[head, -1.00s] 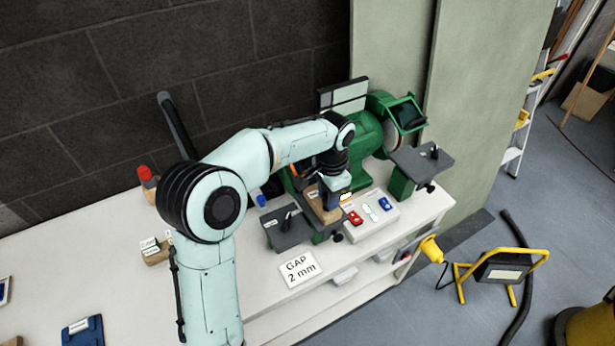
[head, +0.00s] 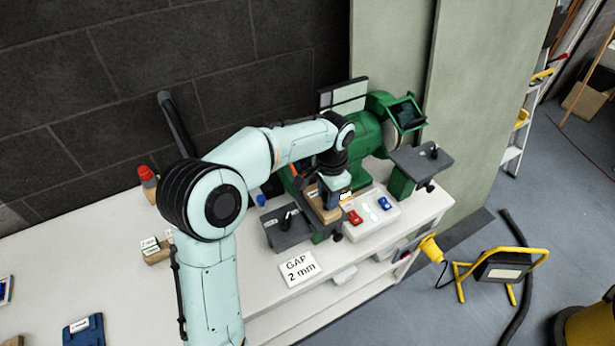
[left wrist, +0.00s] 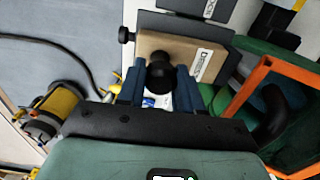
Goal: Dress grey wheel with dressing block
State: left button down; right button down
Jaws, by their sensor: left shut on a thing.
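The dressing block (head: 321,213) is a tan block with a white label; in the left wrist view (left wrist: 168,47) a black round knob stands on it. My left gripper (left wrist: 160,80) is shut on this knob, a blue finger on each side. In the head view my left gripper (head: 332,192) holds the block at the left tool rest (head: 290,232) of the green bench grinder (head: 366,138). A pale grey wheel (head: 393,135) shows at the grinder's right end. The left wheel is hidden behind my arm, so I cannot tell whether the block touches it. My right gripper is out of view.
A right tool rest (head: 420,160) sticks out from the grinder. A switch box (head: 372,222) with red and blue buttons and a "GAP 2 mm" card (head: 299,268) are in front. An orange-edged guard frame (left wrist: 250,85) is close beside my gripper.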

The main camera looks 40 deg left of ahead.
pick_arm(q)
jog(key=shift+s+d+b, duration=0.2)
jog(key=shift+s+d, duration=0.1)
jog(key=shift+d, duration=0.35)
jog(key=shift+s+d+b, duration=0.2)
jog(key=shift+s+d, duration=0.1)
jog(key=shift+d, duration=0.35)
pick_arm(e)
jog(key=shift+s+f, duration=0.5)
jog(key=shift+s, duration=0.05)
